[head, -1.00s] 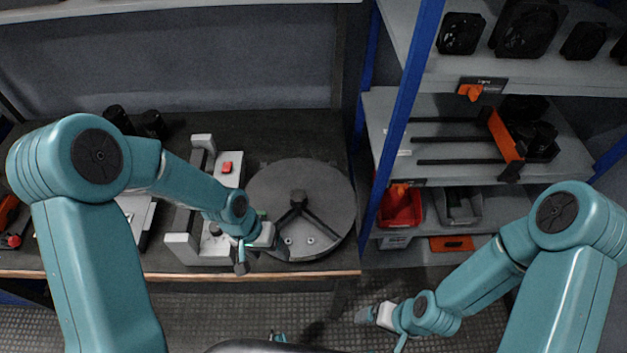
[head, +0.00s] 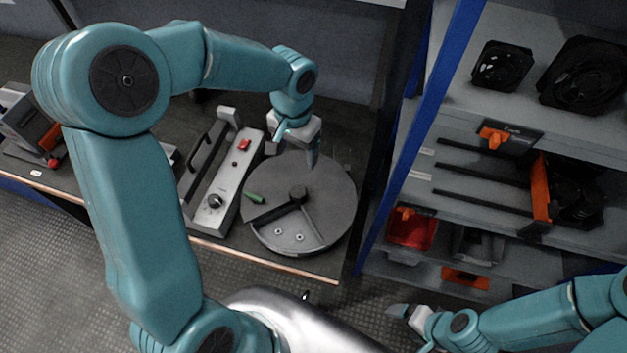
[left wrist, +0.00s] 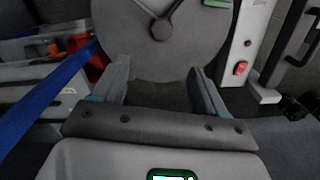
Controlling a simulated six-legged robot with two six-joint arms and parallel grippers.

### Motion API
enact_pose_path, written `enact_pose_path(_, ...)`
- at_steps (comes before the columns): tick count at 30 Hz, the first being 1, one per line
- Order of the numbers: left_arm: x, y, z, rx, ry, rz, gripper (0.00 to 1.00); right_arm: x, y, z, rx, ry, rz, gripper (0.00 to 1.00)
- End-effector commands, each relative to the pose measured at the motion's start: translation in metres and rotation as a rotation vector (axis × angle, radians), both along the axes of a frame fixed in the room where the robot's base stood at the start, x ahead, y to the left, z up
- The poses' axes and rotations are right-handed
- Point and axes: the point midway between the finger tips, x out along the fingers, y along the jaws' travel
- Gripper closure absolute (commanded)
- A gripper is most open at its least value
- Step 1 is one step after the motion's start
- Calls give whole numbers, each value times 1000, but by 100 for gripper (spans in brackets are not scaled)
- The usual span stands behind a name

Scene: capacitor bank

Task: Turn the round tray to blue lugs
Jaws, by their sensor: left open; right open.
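The round grey tray (head: 335,205) lies flat on the dark bench. A dark hub with two divider arms (head: 298,193) frames an open sector at its front, where two small pale lugs (head: 288,237) show. I see no blue lugs; the rest of the tray is covered. A green piece (head: 255,197) sits at its left rim. My left gripper (head: 314,158) is open over the tray's far side. In the left wrist view its two fingers (left wrist: 160,88) stand apart near the tray rim (left wrist: 160,75); contact is unclear. My right gripper (head: 399,311) is open and empty, away from the tray.
A grey control unit with a red switch (head: 244,145) and a black knob stands left of the tray. A shelf rack with a blue post (head: 412,135) stands to the right, holding fans (head: 503,67) and a red bin (head: 412,230).

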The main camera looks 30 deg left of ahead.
Motion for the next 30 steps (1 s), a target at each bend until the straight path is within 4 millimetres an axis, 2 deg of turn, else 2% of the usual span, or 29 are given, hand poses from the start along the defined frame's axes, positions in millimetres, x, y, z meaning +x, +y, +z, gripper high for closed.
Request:
enact_pose_path(3,-2,5,2,7,1,4,27,0,0,1,0,1,0,15)
enact_pose_path(7,-5,8,-12,8,4,4,27,0,0,3,0,1,0,15)
enact_pose_path(21,-5,9,-120,5,5,3,27,0,0,11,0,0,0,15)
enact_pose_path(24,-4,7,-138,5,3,0,27,0,0,11,0,0,0,15)
enact_pose_path(30,-2,7,-157,6,1,1,27,0,0,12,0,0,0,15)
